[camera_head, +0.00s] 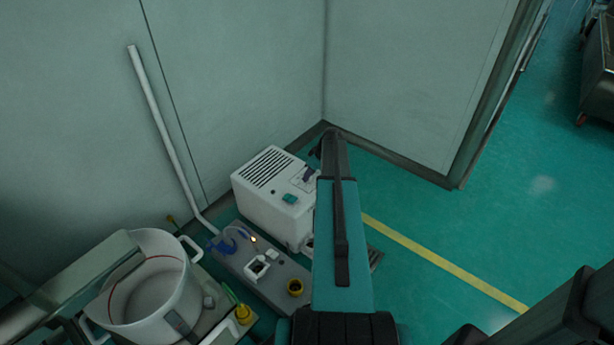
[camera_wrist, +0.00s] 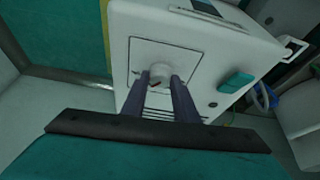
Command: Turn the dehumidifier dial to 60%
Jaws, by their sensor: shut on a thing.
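The dehumidifier (camera_head: 267,207) is a white box with a dark slatted grille on top, standing in the corner by the wall. In the wrist view the dehumidifier (camera_wrist: 203,43) shows a square panel with a round white dial (camera_wrist: 160,70) bearing a small red mark. My gripper (camera_wrist: 161,80) has its two dark fingers on either side of the dial, shut on it. The scale numbers around the dial cannot be read. In the head view my arm covers the right side of the box, and the dial is hidden there. A teal button (camera_wrist: 237,82) sits beside the panel.
A large white pot (camera_head: 150,285) stands at the lower left. Green floor (camera_head: 420,220) with a yellow line is clear at right.

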